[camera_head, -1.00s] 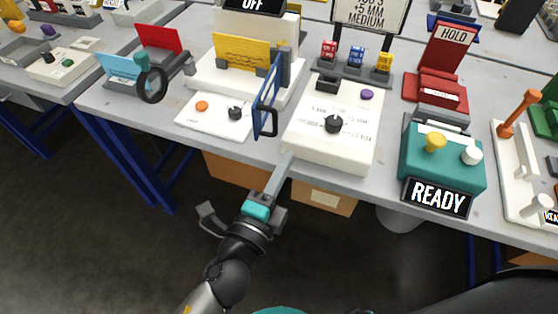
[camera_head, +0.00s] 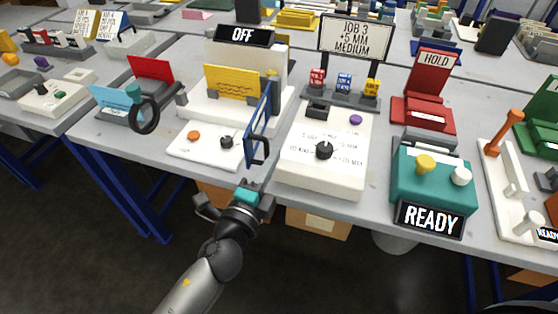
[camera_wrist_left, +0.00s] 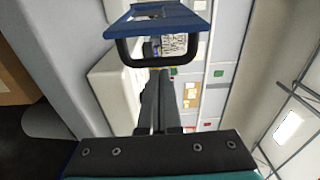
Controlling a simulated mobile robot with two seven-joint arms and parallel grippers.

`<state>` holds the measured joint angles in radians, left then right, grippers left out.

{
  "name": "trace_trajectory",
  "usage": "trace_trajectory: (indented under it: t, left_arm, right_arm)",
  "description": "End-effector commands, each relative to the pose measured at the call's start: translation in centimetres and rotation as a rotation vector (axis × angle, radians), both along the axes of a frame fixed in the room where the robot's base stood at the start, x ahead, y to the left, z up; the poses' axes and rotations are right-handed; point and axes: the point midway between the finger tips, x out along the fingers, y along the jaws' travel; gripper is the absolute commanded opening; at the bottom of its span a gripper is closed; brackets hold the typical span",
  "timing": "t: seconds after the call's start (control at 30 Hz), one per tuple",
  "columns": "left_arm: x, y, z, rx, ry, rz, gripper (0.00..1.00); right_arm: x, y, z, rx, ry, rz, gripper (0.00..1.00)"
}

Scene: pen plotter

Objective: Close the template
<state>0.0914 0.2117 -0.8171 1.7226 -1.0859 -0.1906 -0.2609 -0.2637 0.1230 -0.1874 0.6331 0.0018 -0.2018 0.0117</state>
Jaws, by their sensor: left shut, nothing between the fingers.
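The template appears to be the blue frame (camera_head: 259,125) standing upright, edge-on, at the right side of a white plotter base (camera_head: 207,145). It has a black loop handle (camera_head: 256,150) near the table's front. In the left wrist view the blue frame (camera_wrist_left: 160,20) and its black handle (camera_wrist_left: 158,62) fill the top middle. My left gripper (camera_wrist_left: 158,75) is shut and empty, its fingertips close to the handle in that view; I cannot tell whether they touch. In the head view the left gripper (camera_head: 254,183) is just in front of the table edge, below the handle, its fingers foreshortened. My right gripper is not in view.
A white box with a black knob (camera_head: 323,150) stands right of the frame. A yellow card (camera_head: 232,83) stands behind the base. A teal box (camera_head: 433,185) with a READY sign is at the right. A black ring handle (camera_head: 144,115) is at the left.

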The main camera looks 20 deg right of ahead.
Motion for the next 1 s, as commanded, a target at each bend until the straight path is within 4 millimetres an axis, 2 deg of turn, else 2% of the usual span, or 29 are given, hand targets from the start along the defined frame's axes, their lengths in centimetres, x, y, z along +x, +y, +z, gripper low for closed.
trace_trajectory:
  t: [0.37,1.0]
  left_arm:
    - [0.1,0.2,0.0,0.002,-0.001,-0.009,0.00]
    - [0.6,1.9,0.0,0.002,-0.001,-0.155,0.00]
  right_arm:
    - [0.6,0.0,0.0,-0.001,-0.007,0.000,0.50]
    - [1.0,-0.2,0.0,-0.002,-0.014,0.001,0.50]
